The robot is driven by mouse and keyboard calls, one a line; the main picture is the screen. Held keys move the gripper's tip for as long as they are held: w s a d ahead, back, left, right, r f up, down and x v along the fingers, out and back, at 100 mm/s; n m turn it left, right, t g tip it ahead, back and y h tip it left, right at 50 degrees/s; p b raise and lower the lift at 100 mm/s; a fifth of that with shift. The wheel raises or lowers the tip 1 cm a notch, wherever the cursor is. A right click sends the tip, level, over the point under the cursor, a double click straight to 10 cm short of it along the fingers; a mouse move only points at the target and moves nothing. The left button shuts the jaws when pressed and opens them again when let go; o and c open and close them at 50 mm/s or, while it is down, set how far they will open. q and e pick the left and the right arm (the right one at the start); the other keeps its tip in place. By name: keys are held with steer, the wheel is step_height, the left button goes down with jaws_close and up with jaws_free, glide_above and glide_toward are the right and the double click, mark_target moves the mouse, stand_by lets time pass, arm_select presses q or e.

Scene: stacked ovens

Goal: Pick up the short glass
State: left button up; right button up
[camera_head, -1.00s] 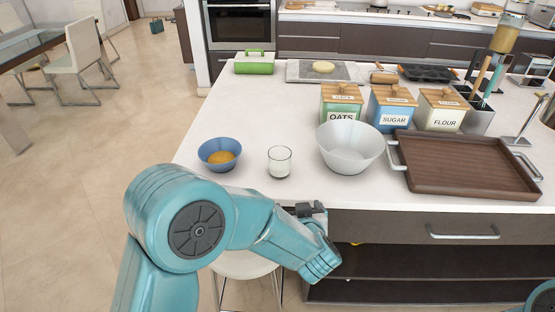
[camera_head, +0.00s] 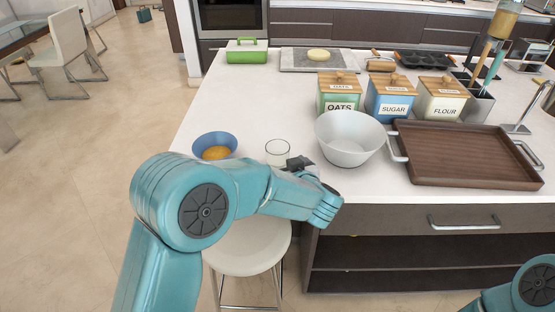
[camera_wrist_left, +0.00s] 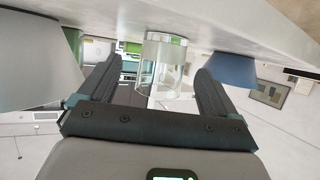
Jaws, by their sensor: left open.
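In the left wrist view, which is upside down, the glass (camera_wrist_left: 166,58) shows between the two spread black fingers of the open gripper (camera_wrist_left: 158,72). I see no clear contact with the glass. My right gripper is out of view; only part of that arm shows at lower right.
A blue bowl (camera_head: 214,146) with orange contents stands left of the glass. A white bowl (camera_head: 350,138) stands close on the right. A brown tray (camera_head: 466,156) and canisters (camera_head: 338,95) are farther right and behind. A stool (camera_head: 250,246) stands below the counter edge.

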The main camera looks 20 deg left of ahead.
mark_target(281, 161)
arm_select(q)
steer(key=x, duration=0.5)
steer(key=shift+w+a+r, duration=0.1)
steer(key=shift+w+a, duration=0.1)
steer(key=shift+a, duration=0.2)
steer(key=shift+c, duration=0.2)
steer(key=c, duration=1.1)
steer(key=shift+c, duration=0.5)
steer(key=shift+r, duration=0.15)
